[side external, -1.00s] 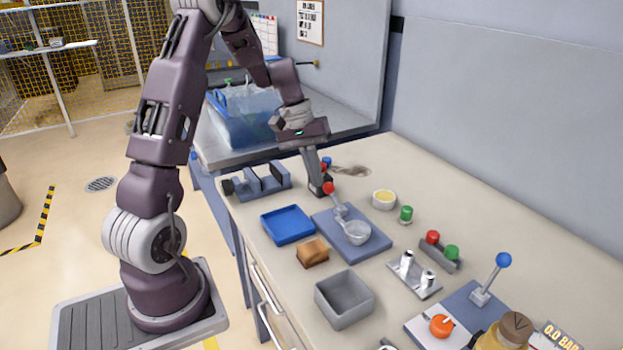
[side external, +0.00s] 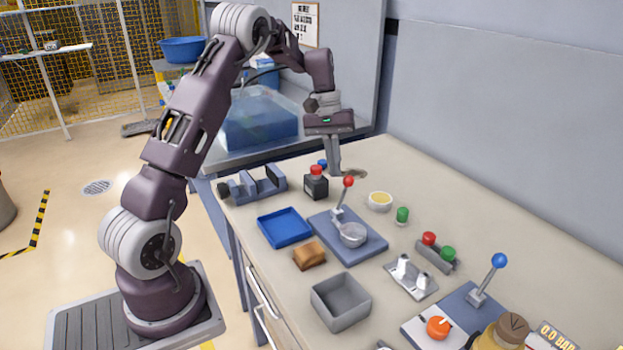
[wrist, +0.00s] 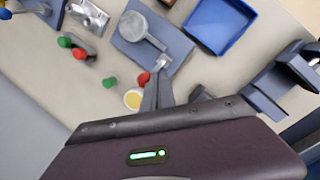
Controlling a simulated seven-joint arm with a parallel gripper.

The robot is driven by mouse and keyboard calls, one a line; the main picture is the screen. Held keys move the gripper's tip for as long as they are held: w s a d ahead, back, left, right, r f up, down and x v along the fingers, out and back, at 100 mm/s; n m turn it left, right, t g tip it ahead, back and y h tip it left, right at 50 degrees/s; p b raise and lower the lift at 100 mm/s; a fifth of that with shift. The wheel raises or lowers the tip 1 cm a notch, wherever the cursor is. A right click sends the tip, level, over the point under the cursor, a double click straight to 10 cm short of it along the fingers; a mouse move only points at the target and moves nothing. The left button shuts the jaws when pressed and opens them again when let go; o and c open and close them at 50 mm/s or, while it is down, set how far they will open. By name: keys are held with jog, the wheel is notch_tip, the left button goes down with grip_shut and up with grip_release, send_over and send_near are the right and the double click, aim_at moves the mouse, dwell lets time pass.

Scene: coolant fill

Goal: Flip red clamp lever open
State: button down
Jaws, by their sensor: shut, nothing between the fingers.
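The clamp lever has a red ball knob (side external: 348,181) on a grey arm and stands up from a blue plate (side external: 372,245), leaning slightly right. A round grey cup (side external: 352,236) sits on the plate by the lever's foot. In the wrist view the red knob (wrist: 143,78) shows just left of my fingertips, and the round grey part (wrist: 132,25) lies beyond it. My gripper (side external: 334,171) is shut and empty, pointing down behind the knob and apart from it in the side view. Its shut fingers (wrist: 157,80) partly cover the plate's near edge.
A black box with a red button (side external: 316,184) stands left of the lever. A blue tray (side external: 285,229), brown block (side external: 309,255) and grey bin (side external: 341,302) lie nearer. A yellow-filled dish (side external: 380,201) and green knob (side external: 402,215) are to the right.

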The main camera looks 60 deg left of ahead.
jog(key=shift+r, duration=0.8)
jog(key=v, duration=0.7)
